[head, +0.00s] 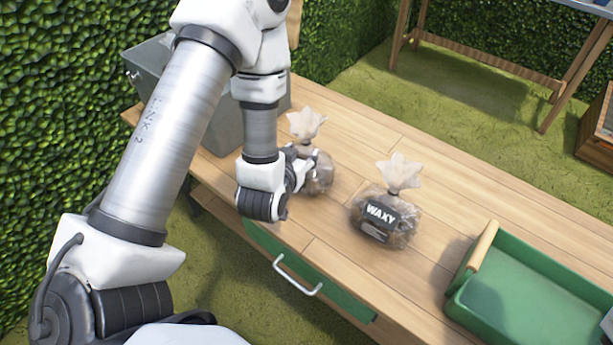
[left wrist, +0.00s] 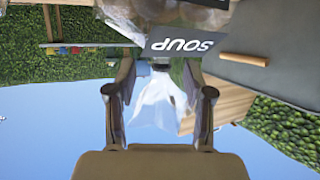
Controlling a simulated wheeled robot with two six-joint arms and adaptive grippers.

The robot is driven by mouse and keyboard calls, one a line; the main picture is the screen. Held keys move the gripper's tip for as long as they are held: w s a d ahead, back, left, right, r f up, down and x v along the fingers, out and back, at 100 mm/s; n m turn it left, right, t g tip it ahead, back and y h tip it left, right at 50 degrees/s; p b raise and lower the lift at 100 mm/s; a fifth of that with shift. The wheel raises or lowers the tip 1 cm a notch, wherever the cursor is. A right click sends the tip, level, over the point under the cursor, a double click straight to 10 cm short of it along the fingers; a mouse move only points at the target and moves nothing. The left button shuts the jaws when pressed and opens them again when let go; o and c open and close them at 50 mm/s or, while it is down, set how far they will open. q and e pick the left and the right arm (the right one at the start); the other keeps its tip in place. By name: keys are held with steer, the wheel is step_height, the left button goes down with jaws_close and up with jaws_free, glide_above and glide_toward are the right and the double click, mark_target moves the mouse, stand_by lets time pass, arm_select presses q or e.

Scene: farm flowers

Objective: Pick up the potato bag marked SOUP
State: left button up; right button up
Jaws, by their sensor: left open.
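The SOUP bag is a clear potato bag with a pale gathered top and a dark label. In the head view the bag (head: 322,180) stands on the wooden table, partly hidden behind my left gripper (head: 306,166). In the left wrist view its label (left wrist: 182,45) reads SOUP upside down, and its pale top (left wrist: 158,103) shows between the two fingers of my left gripper (left wrist: 158,78). The fingers are open and apart, one on each side of the top. Whether they touch it I cannot tell. My right gripper is not in view.
A second bag, marked WAXY (head: 385,218), stands to the right on the table (head: 345,160). A green tray (head: 530,285) with a wooden handle lies at the right. A grey bin (head: 222,130) stands behind my left arm. The table between WAXY and the tray is clear.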

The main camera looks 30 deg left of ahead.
mark_target(304, 145)
arm_select(q)
steer(key=x, duration=0.4)
steer(key=shift+w+a+r, duration=0.2)
steer(key=shift+r, duration=0.15)
steer(key=shift+w+f, duration=0.1)
steer(key=shift+w, duration=0.15)
steer(key=shift+w+a+f, duration=0.1)
steer(key=shift+f, duration=0.05)
jaws_close()
